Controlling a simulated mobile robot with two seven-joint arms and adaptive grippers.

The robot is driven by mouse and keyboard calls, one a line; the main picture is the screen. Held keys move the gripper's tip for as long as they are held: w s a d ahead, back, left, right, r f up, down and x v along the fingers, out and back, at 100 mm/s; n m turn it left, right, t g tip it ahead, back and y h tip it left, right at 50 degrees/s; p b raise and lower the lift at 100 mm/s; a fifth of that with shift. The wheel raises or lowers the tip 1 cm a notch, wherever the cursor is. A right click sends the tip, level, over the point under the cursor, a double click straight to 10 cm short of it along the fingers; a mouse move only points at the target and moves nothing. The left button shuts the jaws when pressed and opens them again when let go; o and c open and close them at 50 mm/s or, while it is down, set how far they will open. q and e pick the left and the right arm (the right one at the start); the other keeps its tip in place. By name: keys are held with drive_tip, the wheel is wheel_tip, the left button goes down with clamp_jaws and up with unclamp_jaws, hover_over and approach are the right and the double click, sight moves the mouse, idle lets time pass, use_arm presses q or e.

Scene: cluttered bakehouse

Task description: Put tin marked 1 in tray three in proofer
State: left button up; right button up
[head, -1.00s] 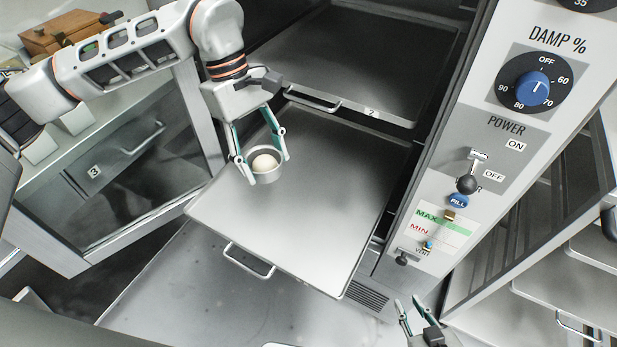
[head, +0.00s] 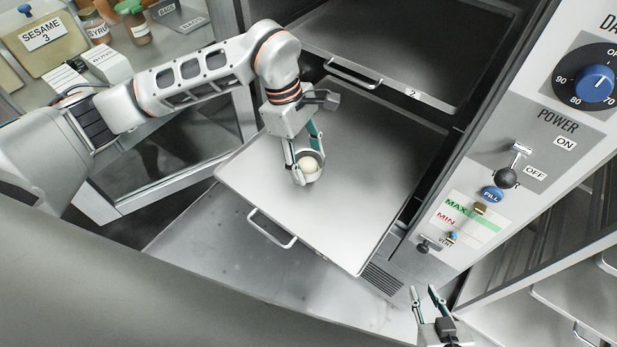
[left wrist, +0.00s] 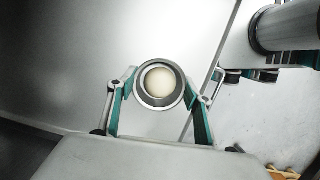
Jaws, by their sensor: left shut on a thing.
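My left gripper (head: 308,158) is shut on a small round metal tin (head: 312,178) with a pale dough ball in it. The tin is upright over a flat metal tray (head: 365,170), pulled out of the proofer. I cannot tell whether the tin touches the tray. The left wrist view shows the tin (left wrist: 160,104) between both fingers, with the tray around it. No mark on the tin is readable. No number shows on the pulled-out tray; the one above it (head: 395,60) is labelled 2. My right gripper (head: 423,289) is open and empty at the bottom.
The proofer's control panel (head: 490,215) with knob and levers stands to the right of the tray. A rack with trays (head: 570,290) is at lower right. The tray is otherwise bare.

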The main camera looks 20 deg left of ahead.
sight(311, 191)
use_arm(q)
drive_tip(key=shift+f, duration=3.65)
drive_tip(key=shift+f, duration=0.2)
drive_tip(key=o, duration=1.1)
drive_tip(key=shift+r, duration=0.1)
drive_tip(key=shift+w+r, duration=0.1)
drive_tip(key=shift+r, duration=0.1)
drive_tip(key=v, duration=1.2)
drive_tip(key=shift+f, duration=0.1)
